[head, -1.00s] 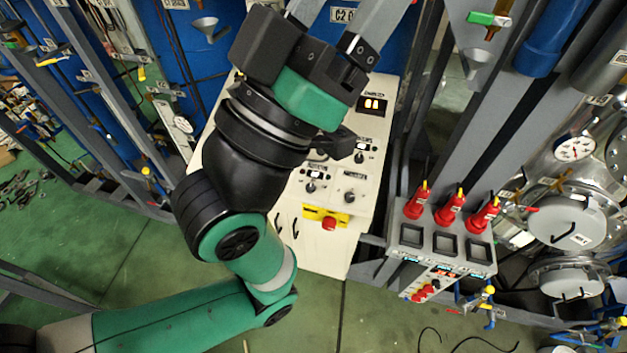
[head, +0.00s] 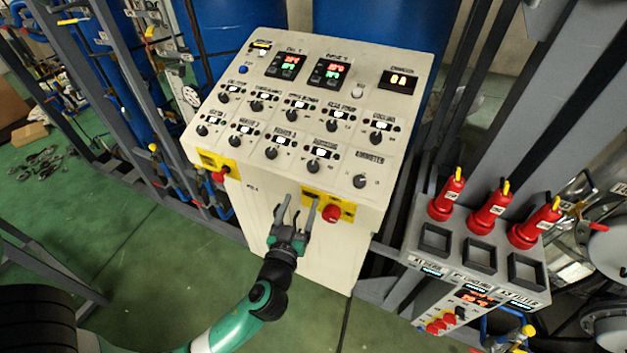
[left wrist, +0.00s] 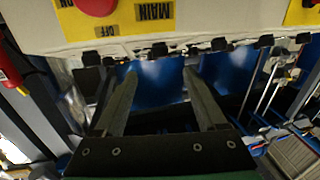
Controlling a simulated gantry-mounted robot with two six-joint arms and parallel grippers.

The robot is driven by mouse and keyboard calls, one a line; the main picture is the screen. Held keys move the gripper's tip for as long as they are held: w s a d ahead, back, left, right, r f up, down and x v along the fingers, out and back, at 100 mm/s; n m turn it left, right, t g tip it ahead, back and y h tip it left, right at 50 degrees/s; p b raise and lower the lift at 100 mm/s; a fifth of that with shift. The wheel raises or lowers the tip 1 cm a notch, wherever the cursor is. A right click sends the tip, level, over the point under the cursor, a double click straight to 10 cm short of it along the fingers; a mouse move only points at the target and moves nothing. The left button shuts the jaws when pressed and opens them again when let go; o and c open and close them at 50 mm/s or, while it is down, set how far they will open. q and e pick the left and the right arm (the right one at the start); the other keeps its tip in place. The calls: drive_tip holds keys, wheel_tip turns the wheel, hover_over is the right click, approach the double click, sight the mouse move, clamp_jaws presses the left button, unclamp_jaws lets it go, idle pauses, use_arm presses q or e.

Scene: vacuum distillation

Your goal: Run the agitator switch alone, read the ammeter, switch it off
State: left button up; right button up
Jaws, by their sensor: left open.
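The cream control panel (head: 328,52) stands in the middle of the head view, with several black rotary switches on its sloped top. The switch at its lower right (head: 360,181) has a label that I cannot read for certain, so I cannot tell which is the agitator switch. My left gripper (head: 298,206) is open and empty, low in front of the panel's front face, apart from the switches. Its fingers also show in the left wrist view (left wrist: 160,76).
A red emergency button (head: 331,213) on a yellow plate is just right of my left gripper; another red button (head: 219,175) is at the panel's left corner. A grey box with red-handled plugs (head: 489,210) stands at the right.

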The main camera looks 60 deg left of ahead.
sight(311, 171)
use_arm(q)
drive_tip(key=p+x, duration=0.1)
drive_tip(key=x, duration=1)
drive_tip(key=shift+w+a+r+p, duration=0.1)
drive_tip(key=shift+w+a+p, duration=0.1)
drive_tip(key=shift+p, duration=0.1)
clamp_jaws()
